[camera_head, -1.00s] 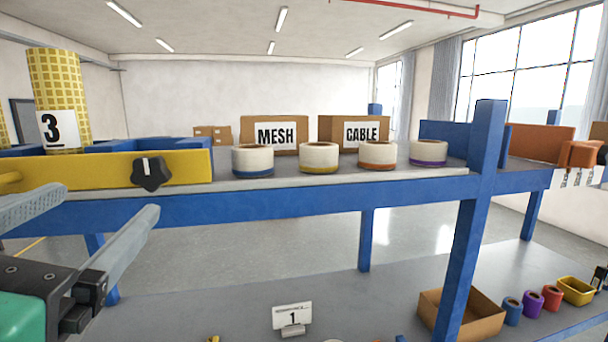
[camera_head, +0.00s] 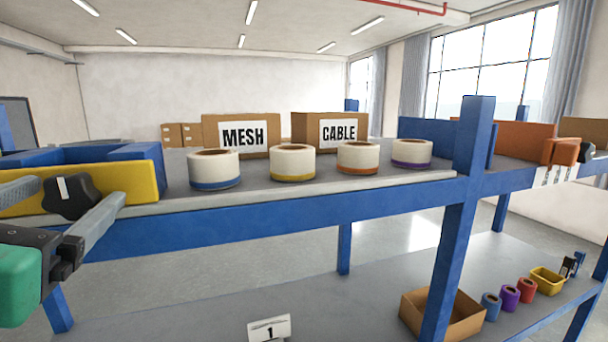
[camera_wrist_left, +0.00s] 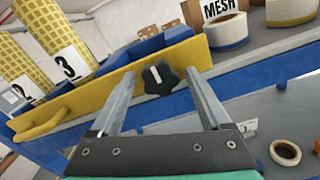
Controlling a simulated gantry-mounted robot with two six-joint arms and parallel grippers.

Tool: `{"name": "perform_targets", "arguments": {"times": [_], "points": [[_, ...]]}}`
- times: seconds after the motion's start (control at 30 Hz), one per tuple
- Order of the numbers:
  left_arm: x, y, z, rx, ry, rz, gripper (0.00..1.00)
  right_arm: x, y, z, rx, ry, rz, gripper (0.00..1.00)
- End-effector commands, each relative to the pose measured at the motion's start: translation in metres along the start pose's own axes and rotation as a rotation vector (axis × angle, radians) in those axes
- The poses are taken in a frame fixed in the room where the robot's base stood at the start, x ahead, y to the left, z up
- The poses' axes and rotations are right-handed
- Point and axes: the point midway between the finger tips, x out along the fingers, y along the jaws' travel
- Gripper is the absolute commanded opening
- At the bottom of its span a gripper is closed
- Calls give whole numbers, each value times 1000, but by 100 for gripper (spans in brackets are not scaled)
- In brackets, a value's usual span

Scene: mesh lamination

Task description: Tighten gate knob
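The black lobed gate knob (camera_head: 70,197) with a white line on its face sits on the front of the yellow gate (camera_head: 130,184), at the left of the head view. My left gripper (camera_head: 78,189) is open, with its two grey fingers pointing at the knob, one on either side in the picture. In the left wrist view the knob (camera_wrist_left: 160,77) shows between the fingertips, with its white line near upright. Gaps show on both sides, and I cannot tell whether the tips reach past its face. My right gripper is out of view.
Several white tape rolls (camera_head: 292,162) stand on the upper shelf right of the gate, before the MESH box (camera_head: 240,136) and CABLE box (camera_head: 330,132). A blue post (camera_head: 462,220) rises at right. Yellow mesh rolls (camera_wrist_left: 52,50) stand behind the gate.

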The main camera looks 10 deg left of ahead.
Motion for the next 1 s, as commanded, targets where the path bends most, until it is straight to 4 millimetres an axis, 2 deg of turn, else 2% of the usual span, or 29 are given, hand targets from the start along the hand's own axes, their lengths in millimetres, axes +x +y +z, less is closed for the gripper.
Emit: {"name": "perform_targets", "arguments": {"times": [0.03, 0.4, 0.43, 0.77, 1.0], "points": [[0, 0, 0, 0, 0, 0, 70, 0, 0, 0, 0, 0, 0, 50], [0, 0, 0, 0, 0, 0, 3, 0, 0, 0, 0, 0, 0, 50], [0, 0, 0, 0, 0, 0, 0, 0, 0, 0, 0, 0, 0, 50], [0, 0, 0, 38, 0, 0, 0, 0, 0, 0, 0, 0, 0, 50], [0, 0, 0, 165, 0, 0, 0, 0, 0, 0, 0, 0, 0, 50]]}}
